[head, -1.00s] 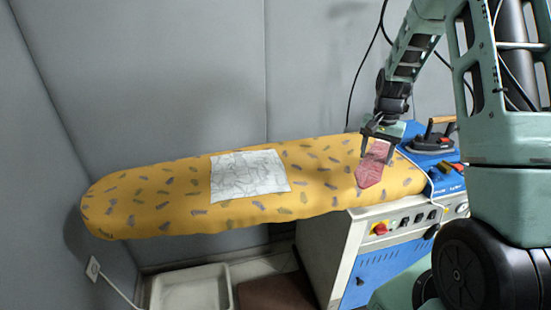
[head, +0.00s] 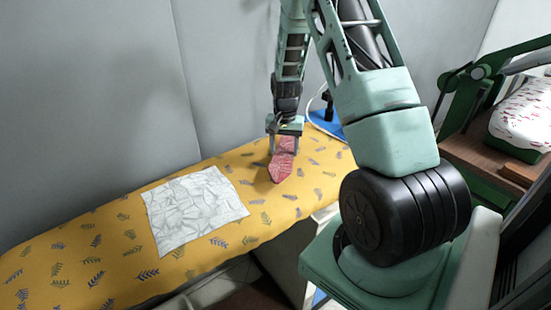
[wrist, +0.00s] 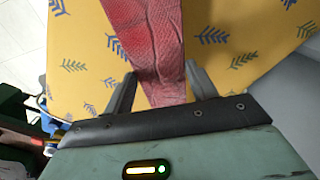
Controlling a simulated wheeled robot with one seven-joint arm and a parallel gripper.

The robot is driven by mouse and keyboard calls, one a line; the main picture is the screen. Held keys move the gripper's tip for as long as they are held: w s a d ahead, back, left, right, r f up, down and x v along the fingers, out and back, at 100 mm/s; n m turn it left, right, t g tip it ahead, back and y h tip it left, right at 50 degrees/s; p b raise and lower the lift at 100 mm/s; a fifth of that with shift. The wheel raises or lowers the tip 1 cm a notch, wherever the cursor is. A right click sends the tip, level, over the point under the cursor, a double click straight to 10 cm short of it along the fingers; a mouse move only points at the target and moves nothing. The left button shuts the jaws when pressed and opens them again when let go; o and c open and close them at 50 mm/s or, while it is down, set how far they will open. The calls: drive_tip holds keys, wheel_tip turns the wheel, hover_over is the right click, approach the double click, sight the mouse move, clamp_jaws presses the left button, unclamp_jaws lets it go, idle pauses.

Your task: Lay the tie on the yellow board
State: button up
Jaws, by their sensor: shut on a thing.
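The red patterned tie (head: 281,166) lies along the yellow board (head: 110,255), near the board's far right end. It also shows in the wrist view (wrist: 150,35), running up from between the fingers. My gripper (head: 285,150) points down over the tie and is shut on it; in the wrist view the two grey fingers (wrist: 162,92) stand on either side of the tie's narrower part. The tie's wide pointed end rests on or just above the board; I cannot tell which. Its other end is hidden by my gripper.
A crumpled white cloth (head: 195,208) lies flat on the board, left of the tie. A blue surface (head: 326,122) is behind my arm. A green press with a speckled white pad (head: 522,112) stands at the right. The board's left part is clear.

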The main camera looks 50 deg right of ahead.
sight(284, 152)
drive_tip(key=shift+f+p, duration=0.5)
drive_tip(key=shift+f, duration=1.75)
drive_tip(key=shift+f, duration=0.2)
drive_tip(key=o, duration=1)
drive_tip(key=shift+r, duration=0.1)
drive_tip(key=shift+r, duration=0.1)
